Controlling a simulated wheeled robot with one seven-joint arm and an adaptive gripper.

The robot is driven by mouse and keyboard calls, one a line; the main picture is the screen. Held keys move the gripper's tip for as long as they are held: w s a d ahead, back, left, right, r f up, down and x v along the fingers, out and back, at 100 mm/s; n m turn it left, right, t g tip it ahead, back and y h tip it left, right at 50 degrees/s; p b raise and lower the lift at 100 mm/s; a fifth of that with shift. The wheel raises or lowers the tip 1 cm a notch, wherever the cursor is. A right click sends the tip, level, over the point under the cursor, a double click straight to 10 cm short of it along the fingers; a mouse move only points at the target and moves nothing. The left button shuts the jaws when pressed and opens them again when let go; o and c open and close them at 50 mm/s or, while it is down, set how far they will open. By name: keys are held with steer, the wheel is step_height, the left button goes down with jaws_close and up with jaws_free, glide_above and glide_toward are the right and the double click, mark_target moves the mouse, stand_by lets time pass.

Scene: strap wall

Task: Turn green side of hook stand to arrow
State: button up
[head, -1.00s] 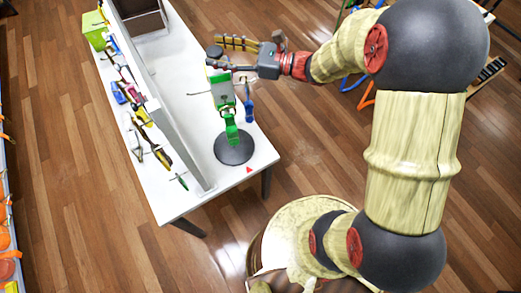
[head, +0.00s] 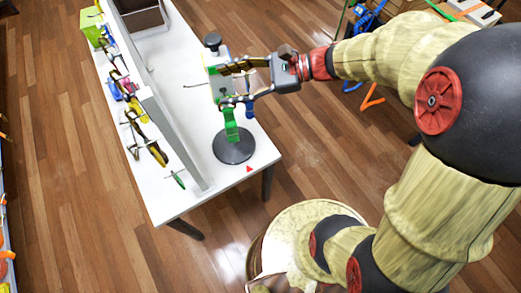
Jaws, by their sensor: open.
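The hook stand has a round dark base (head: 234,148) near the front end of the white table. Its post rises to a dark knob (head: 212,40), with a green face (head: 217,87) partly showing on the upper block. A green item (head: 231,126) hangs low in front of the post, and a thin hook sticks out to the left. A red arrow mark (head: 249,169) lies on the table just in front of the base. My gripper (head: 228,86) is open, coming from the right, its two fingers overlapping the upper block. Whether they touch it, I cannot tell.
A grey upright panel (head: 165,115) runs along the table left of the stand, with several hooks and coloured items on its far side. A blue item (head: 250,106) hangs behind my gripper. A brown-lined box (head: 143,18) and a green bin (head: 92,27) stand at the back.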

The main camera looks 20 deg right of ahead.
steer(key=s+d+f+n+g+h+b, duration=0.2)
steer(key=s+d+f+n+h+b, duration=0.2)
steer(key=s+f+n+h+b, duration=0.4)
steer(key=s+f+n+b, duration=0.1)
steer(key=s+f+n, duration=0.1)
steer(key=s+f, duration=0.2)
steer(key=shift+s+f+n, duration=0.25)
steer(key=shift+s+n, duration=0.05)
steer(key=shift+s, duration=0.35)
steer(key=shift+c, duration=0.6)
